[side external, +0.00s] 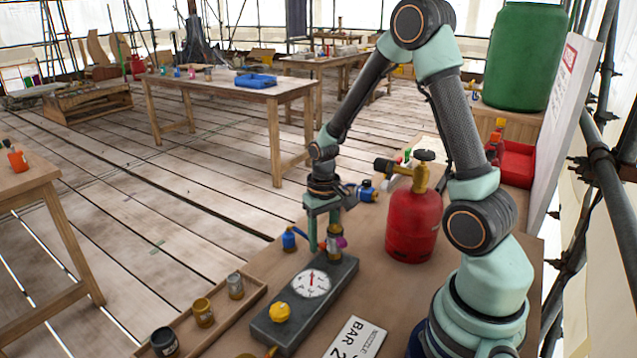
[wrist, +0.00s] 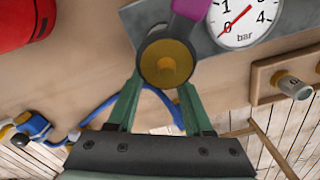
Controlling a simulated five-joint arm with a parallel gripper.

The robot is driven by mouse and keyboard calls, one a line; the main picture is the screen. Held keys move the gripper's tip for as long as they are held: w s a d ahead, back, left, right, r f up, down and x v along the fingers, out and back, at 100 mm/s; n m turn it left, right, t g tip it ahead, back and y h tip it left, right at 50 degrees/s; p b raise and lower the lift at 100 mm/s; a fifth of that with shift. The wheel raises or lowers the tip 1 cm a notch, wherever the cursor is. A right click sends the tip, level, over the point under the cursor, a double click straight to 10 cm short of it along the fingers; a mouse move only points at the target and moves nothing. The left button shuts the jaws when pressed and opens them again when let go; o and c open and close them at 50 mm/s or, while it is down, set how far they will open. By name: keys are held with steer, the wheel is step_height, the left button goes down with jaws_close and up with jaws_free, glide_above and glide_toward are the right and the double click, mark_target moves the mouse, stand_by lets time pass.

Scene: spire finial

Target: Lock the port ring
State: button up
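The dark grey gauge block (side external: 335,287) lies on the bench, with a white bar dial (side external: 312,283) and a yellow knob (side external: 280,312). At its far end stands the port, with a dark ring around a brass round face (wrist: 165,63). A purple tab (wrist: 190,8) sticks out from the ring; it also shows in the side view (side external: 341,242). My gripper (side external: 323,240) points down at the port. In the wrist view its two green fingers (wrist: 162,88) stand apart, one on each side of the ring's near edge. Whether they press on it is unclear.
A red gas cylinder (side external: 413,226) stands close right of the gripper. A blue fitting (side external: 289,238) and blue hose (wrist: 105,108) lie near the port. A wooden tray (side external: 222,312) with several small pots lies along the left bench edge. A pressure sign (side external: 357,338) lies in front.

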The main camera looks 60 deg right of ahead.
mark_target(323, 245)
step_height(323, 245, up, 12)
stand_by(0.7)
steer(key=shift+r, duration=0.1)
steer(key=s+a+r+n+t, duration=0.4)
steer(key=a+r, duration=0.4)
steer(key=a, duration=0.3)
steer(key=shift+s+a+r+n+t, duration=0.15)
steer(key=shift+s+r+n+t, duration=0.25)
steer(key=shift+s+t, duration=0.4)
